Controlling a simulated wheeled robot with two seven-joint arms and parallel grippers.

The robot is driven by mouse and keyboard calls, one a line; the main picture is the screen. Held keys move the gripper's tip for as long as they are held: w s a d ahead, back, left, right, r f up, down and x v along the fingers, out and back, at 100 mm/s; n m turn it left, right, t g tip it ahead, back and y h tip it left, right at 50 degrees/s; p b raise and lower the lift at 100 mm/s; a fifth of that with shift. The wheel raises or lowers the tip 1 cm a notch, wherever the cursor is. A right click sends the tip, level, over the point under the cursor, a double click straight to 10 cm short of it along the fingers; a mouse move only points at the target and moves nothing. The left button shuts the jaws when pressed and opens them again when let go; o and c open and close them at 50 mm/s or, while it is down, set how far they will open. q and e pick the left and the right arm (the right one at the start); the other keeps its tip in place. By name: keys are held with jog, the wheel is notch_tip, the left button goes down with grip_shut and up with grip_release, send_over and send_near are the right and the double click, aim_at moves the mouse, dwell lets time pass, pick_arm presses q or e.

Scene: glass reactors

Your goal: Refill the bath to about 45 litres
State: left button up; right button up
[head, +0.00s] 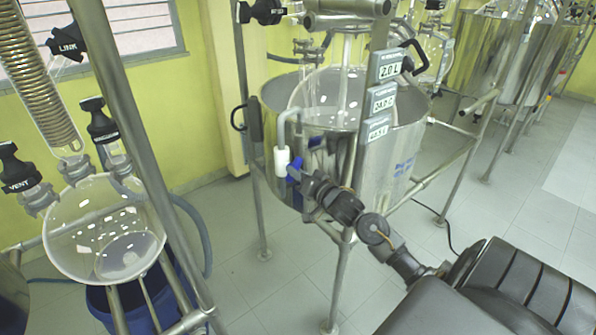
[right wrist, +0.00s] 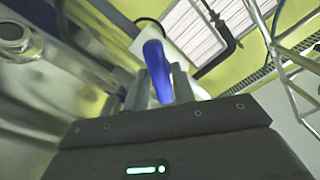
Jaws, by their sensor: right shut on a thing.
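The bath is a large steel tub (head: 385,165) on a steel frame, with a glass vessel (head: 335,92) inside it. A tap with a white body (head: 282,160) and a grey bent spout pipe (head: 290,113) is at its near left rim. My right gripper (head: 303,178) is shut on the blue tap lever (head: 294,170). The lever (right wrist: 157,68) stands between the two fingers in the right wrist view. Three displays are on the post: the top one (head: 388,66) reads 2.0 L; the lowest (head: 377,130) seems to read 43-something litres, blurred. My left gripper is out of view.
At the left stand a round glass flask (head: 105,225), black valve handles marked VENT (head: 18,172) and LINK (head: 67,40), and a coil (head: 35,75). A blue bucket (head: 110,305) is below. Steel legs and rails surround the bath. Tiled floor is open at the right.

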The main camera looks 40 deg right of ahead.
jog(key=shift+r+m+p, duration=0.1)
jog(key=shift+m+p, duration=5.5)
jog(key=shift+p, duration=1.25)
jog(key=o, duration=0.9)
jog(key=shift+c, duration=0.2)
jog(key=s+b, duration=0.3)
jog(key=s, duration=0.7)
jog(key=shift+s, duration=0.4)
